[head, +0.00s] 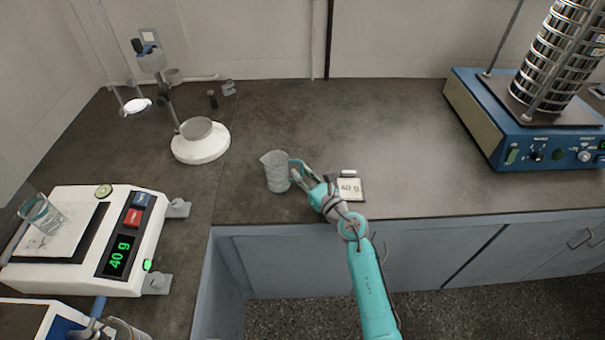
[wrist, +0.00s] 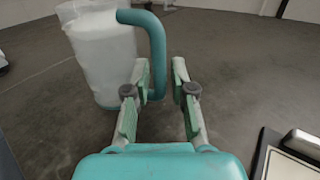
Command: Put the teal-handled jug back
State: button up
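The teal-handled jug (head: 276,173) stands upright on the dark worktop near its front edge; it looks clear with whitish contents. Its handle faces my gripper (head: 301,174), which is at the jug's right side. In the wrist view the jug (wrist: 103,58) is at the upper left and its teal handle (wrist: 157,45) curves down beside the fingers. My gripper (wrist: 160,78) is open. The handle's lower part shows in the gap between the fingers, nearer the left finger; I cannot tell whether they touch.
A balance (head: 75,240) reading 40 g bears a glass beaker (head: 42,214) at left. A white-based stand (head: 200,143) is behind the jug. A "40 g" card (head: 350,189) lies right of my gripper. A blue sieve shaker (head: 520,130) stands far right.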

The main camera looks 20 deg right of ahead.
dwell(0.3)
jog(key=shift+s+r, duration=0.1)
jog(key=v, duration=1.1)
jog(key=shift+s+d, duration=0.1)
jog(key=shift+s, duration=0.3)
jog(key=s+a+m+t+h, duration=0.1)
jog(key=s+a+m, duration=0.3)
jog(key=s+m, duration=0.6)
jog(key=s+a+m+t+h, duration=0.1)
jog(key=s+a+m, duration=0.2)
jog(key=s+m, duration=0.7)
jog(key=s+r+m+g+h, duration=0.1)
jog(key=s+m+g, duration=0.1)
jog(key=s+m, duration=0.7)
jog(key=s+d+r+m+g+h, duration=0.1)
jog(key=s+r+m+g+h, duration=0.1)
jog(key=s+m, duration=0.8)
jog(key=s, duration=0.3)
jog(key=shift+s+r+g, duration=0.25)
jog(key=shift+s+g, duration=0.05)
jog(key=shift+s, duration=0.1)
